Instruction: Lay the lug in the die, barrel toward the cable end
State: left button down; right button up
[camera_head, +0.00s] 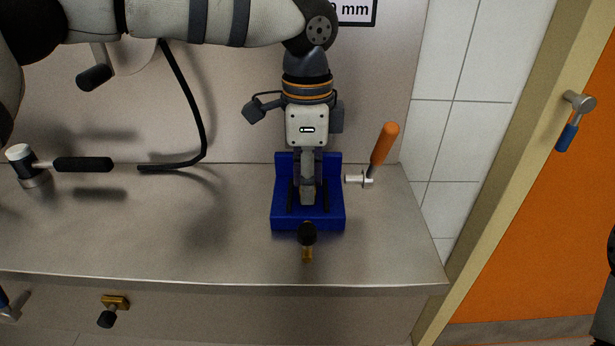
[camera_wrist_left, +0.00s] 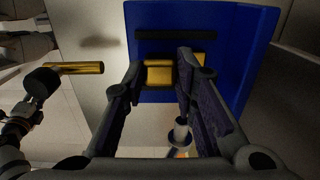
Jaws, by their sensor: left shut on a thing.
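The blue die block (camera_head: 280,220) stands on the steel bench, with a raised back wall. My left gripper (camera_head: 307,198) points down over it, its fingertips low at the block. In the left wrist view the fingers (camera_wrist_left: 168,68) are closed about a brass-coloured piece (camera_wrist_left: 158,76), which looks like the lug. Brass also shows past the right finger. The finger hides part of it, so I cannot tell which way its barrel points or whether it touches the block (camera_wrist_left: 215,20). A black cable (camera_head: 192,100) hangs down the back wall, its end lying on the bench left of the block.
An orange-handled lever (camera_head: 384,143) stands close right of the block. A black-knobbed brass fitting (camera_head: 307,242) is close in front; it also shows in the wrist view (camera_wrist_left: 75,68). A black-handled valve (camera_head: 80,164) is at far left. The bench between is clear.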

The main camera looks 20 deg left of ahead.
pick_arm(q)
jog(key=shift+f, duration=0.2)
jog(key=c, duration=1.2)
grip_release()
notch_tip(320, 180, up, 12)
